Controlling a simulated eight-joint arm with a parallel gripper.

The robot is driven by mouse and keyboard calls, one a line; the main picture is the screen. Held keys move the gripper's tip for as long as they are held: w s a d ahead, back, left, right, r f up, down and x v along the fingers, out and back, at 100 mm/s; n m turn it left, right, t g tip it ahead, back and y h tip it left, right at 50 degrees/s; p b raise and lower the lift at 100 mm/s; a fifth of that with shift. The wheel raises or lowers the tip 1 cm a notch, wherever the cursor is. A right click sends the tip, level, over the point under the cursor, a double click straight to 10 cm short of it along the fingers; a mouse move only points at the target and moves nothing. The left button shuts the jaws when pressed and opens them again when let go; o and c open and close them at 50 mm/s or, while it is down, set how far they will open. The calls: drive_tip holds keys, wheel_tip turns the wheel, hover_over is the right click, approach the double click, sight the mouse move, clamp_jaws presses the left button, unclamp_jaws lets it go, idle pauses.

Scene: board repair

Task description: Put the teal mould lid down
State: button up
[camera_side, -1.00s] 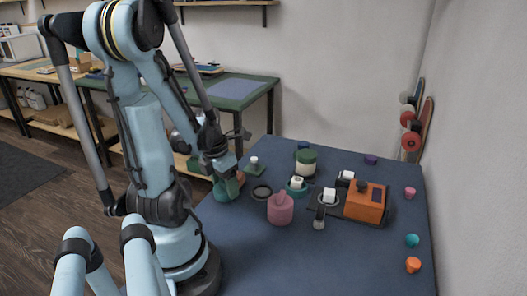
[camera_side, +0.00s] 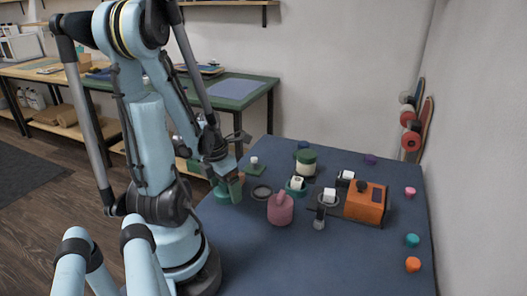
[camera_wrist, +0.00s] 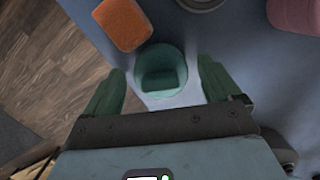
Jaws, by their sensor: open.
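The teal mould lid (camera_wrist: 160,72) is a round teal piece with a darker raised block across its middle. It sits on the blue table between the two green fingers of my gripper (camera_wrist: 162,68), with a visible gap on both sides. In the side view the lid (camera_side: 221,193) is at the table's left edge, partly hidden by my gripper (camera_side: 235,188). My gripper is open and points down over it. How far the fingertips are above the table is hard to tell.
An orange block (camera_wrist: 123,24) lies close beside the lid. A dark ring (camera_side: 262,192) and a pink jar (camera_side: 280,210) stand to the right. An orange box (camera_side: 365,203) and several small pieces are farther right. The table front (camera_side: 310,265) is clear.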

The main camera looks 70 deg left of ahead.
sight(220, 193)
drive_tip(key=shift+r, duration=0.1)
drive_tip(key=shift+s+r, duration=0.8)
drive_tip(key=shift+r, duration=5.1)
drive_tip(key=w+d+n+t, duration=0.2)
drive_tip(key=w+d+n, duration=0.6)
drive_tip(key=n, duration=0.7)
drive_tip(key=w+d+n+t, duration=0.3)
drive_tip(key=w+d+n, duration=0.5)
drive_tip(key=d+n, duration=0.5)
drive_tip(key=n, duration=0.3)
drive_tip(key=shift+r+n+t+h, duration=0.3)
drive_tip(key=shift+h, duration=0.1)
